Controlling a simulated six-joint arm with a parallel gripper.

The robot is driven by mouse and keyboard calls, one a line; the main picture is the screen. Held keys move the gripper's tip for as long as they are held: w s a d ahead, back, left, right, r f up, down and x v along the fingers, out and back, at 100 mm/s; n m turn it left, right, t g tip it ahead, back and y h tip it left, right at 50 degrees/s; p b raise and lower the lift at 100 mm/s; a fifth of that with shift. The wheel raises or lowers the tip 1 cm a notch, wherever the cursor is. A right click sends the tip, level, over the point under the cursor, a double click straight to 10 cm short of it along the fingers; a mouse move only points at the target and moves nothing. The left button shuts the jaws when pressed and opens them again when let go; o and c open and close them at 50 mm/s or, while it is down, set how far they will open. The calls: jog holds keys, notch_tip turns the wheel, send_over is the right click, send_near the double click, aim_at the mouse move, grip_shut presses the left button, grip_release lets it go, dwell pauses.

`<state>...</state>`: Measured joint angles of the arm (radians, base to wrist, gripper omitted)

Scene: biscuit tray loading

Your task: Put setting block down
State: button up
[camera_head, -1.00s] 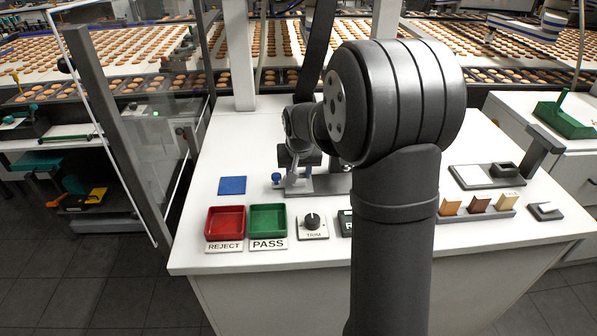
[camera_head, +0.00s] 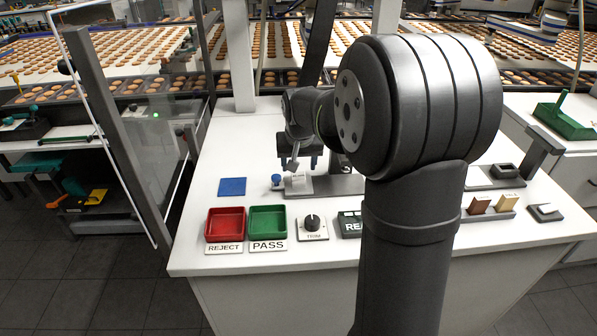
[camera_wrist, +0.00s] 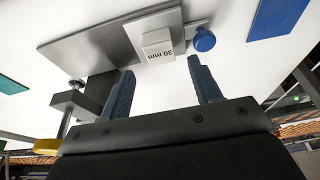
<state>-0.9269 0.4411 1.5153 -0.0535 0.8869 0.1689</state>
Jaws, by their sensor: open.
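The setting block (camera_wrist: 157,45), a small pale block marked "30 mm", sits at the edge of the grey gauge base (camera_wrist: 95,48) in the wrist view, beside a blue knob (camera_wrist: 203,39). In the head view the block (camera_head: 298,183) stands on the left end of the base (camera_head: 335,187), with the knob (camera_head: 277,179) to its left. My gripper (camera_wrist: 160,68) is open, its two blue fingers spread and nothing between their tips. In the head view my gripper (camera_head: 300,163) is just above the block, clear of it. My arm hides part of the gauge.
A blue square (camera_head: 232,187) lies flat left of the gauge. A red tray (camera_head: 225,238), a green tray (camera_head: 268,235) and a TRIM knob (camera_head: 312,222) line the front of the white table (camera_head: 222,150). Coloured sample pieces (camera_head: 479,205) stand at the right.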

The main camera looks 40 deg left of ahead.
aim_at(298, 176)
jog(key=v, duration=0.7)
jog(key=x, duration=1.2)
jog(key=shift+f, duration=0.15)
notch_tip(298, 176, up, 3)
jog(key=shift+f, duration=0.15)
jog(key=shift+r, duration=0.7)
